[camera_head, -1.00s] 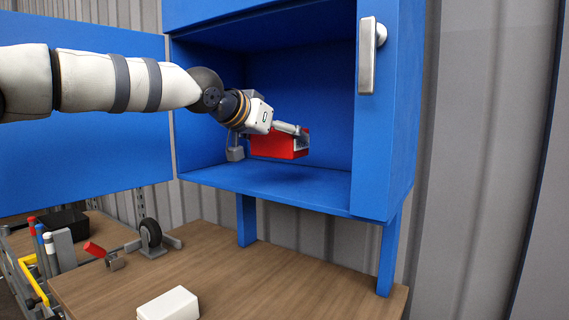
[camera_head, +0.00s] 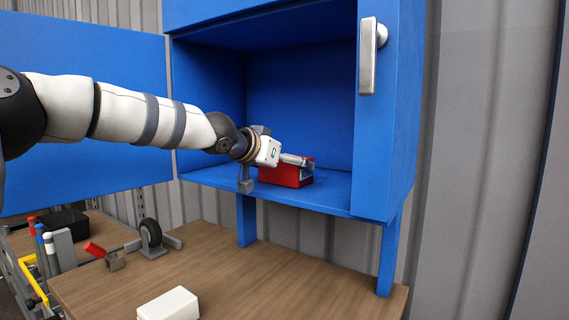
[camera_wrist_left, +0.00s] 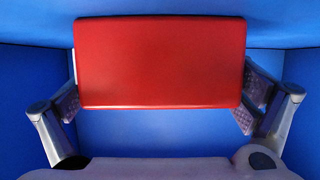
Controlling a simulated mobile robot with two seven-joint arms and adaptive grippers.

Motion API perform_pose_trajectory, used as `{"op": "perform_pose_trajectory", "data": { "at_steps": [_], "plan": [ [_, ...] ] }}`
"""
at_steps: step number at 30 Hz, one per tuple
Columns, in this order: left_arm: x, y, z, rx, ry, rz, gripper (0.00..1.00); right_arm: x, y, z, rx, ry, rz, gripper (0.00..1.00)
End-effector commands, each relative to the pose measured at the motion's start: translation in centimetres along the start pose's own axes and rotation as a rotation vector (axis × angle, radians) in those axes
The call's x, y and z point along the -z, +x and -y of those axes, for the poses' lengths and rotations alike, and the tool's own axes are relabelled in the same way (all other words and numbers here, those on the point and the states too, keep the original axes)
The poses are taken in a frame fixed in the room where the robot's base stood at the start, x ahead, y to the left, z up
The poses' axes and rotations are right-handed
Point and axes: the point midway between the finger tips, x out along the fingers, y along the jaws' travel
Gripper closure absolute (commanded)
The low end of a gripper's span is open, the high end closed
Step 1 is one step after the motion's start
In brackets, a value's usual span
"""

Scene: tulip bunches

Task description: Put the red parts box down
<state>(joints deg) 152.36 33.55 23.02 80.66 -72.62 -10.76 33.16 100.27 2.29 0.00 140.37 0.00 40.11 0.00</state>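The red parts box (camera_head: 283,176) is inside the blue cabinet, low over its shelf (camera_head: 320,200). It looks level and seems to touch the shelf, though its underside is hard to see. My left gripper (camera_head: 296,161) reaches in from the left and is shut on the box. In the left wrist view the red box (camera_wrist_left: 160,62) fills the space between the two fingers of my left gripper (camera_wrist_left: 160,105), with the pads against its left and right sides. The box hides part of the pads. My right gripper is not in view.
The cabinet's open door (camera_head: 90,120) is at left, and its right panel (camera_head: 385,130) carries a metal handle (camera_head: 367,60). The shelf right of the box is clear. Below, a wooden bench (camera_head: 235,275) holds a white block (camera_head: 168,304) and a caster wheel (camera_head: 151,235).

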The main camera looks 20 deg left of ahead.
Motion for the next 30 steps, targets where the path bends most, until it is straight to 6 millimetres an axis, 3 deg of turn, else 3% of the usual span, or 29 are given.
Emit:
{"op": "perform_pose_trajectory", "data": {
  "at_steps": [8,22,30],
  "plan": [
    [0.4,-0.6,0.0,0.000,0.001,-0.002,0.00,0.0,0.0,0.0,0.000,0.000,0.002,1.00],
    [0.3,-9.4,0.1,-0.004,-0.007,-0.007,0.00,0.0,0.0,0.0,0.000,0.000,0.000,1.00],
    [0.1,-11.9,0.0,-0.002,-0.003,0.001,0.00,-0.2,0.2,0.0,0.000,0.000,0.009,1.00]
  ]
}}
